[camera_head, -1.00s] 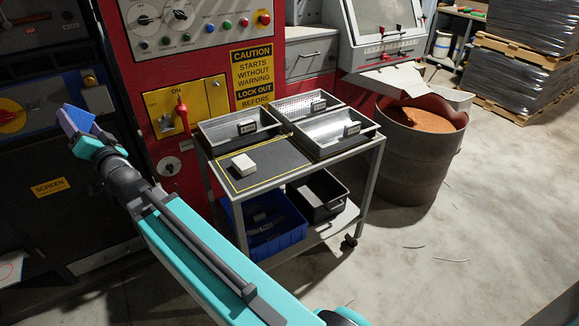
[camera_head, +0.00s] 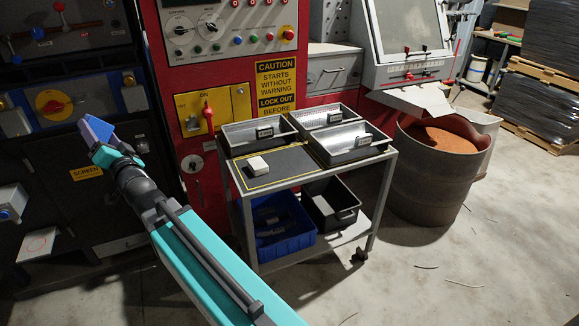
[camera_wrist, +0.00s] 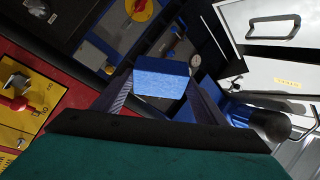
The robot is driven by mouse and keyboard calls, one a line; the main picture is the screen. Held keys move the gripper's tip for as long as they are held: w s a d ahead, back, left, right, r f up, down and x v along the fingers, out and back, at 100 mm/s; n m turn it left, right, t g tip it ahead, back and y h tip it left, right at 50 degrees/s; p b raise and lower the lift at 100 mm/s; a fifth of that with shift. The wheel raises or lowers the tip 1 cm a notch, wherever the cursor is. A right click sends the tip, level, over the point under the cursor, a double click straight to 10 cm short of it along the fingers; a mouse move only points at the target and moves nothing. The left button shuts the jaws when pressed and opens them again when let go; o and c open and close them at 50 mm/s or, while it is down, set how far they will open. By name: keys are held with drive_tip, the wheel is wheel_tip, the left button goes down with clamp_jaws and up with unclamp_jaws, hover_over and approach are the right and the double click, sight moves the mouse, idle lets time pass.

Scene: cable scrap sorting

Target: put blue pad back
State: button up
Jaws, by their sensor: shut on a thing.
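The blue pad (camera_wrist: 161,79) is held between the two fingers of my gripper (camera_wrist: 160,92) in the wrist view, with its blue textured face showing. In the head view the pad (camera_head: 96,128) is at the end of my outstretched arm on the left, in mid-air. My gripper (camera_head: 104,150) there is in front of the dark machine front, left of the red cabinet. The fingers sit on either side of the pad and are shut on it.
A cart (camera_head: 383,156) with several metal trays stands right of my arm, with a white block (camera_head: 258,165) on its dark top. A blue bin (camera_head: 284,243) and a black bin (camera_head: 331,222) sit on its lower shelf. A rusty drum (camera_head: 432,185) stands farther right.

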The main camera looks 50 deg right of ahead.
drive_tip(key=shift+w+d+f+h, duration=0.1)
drive_tip(key=shift+d+h, duration=0.1)
drive_tip(key=shift+d, duration=0.2)
drive_tip(key=shift+w+d+f+h, duration=0.1)
drive_tip(key=shift+d+h, duration=0.1)
drive_tip(key=shift+d, duration=0.15)
drive_tip(key=s+d+f+g+h+p, duration=0.1)
drive_tip(key=d+f+g+p, duration=0.3)
drive_tip(key=d, duration=0.6)
drive_tip(key=d+f+g+h+p, duration=0.1)
drive_tip(key=d+f+g, duration=0.2)
drive_tip(key=d+f, duration=0.5)
drive_tip(key=s+d+f+n+g+p, duration=0.2)
drive_tip(key=s+d+g, duration=0.1)
drive_tip(key=s+d, duration=0.3)
drive_tip(key=s+d+f+n+g+p, duration=0.2)
drive_tip(key=s+d+f+g, duration=0.1)
drive_tip(key=s+d, duration=0.4)
drive_tip(key=s+d+f+n+g+p, duration=0.1)
drive_tip(key=s+d+f+g+p, duration=0.2)
drive_tip(key=s+d, duration=0.3)
drive_tip(key=shift+s+d+n+g+y, duration=0.3)
drive_tip(key=shift+s+d+n+g, duration=0.1)
drive_tip(key=shift+s, duration=0.2)
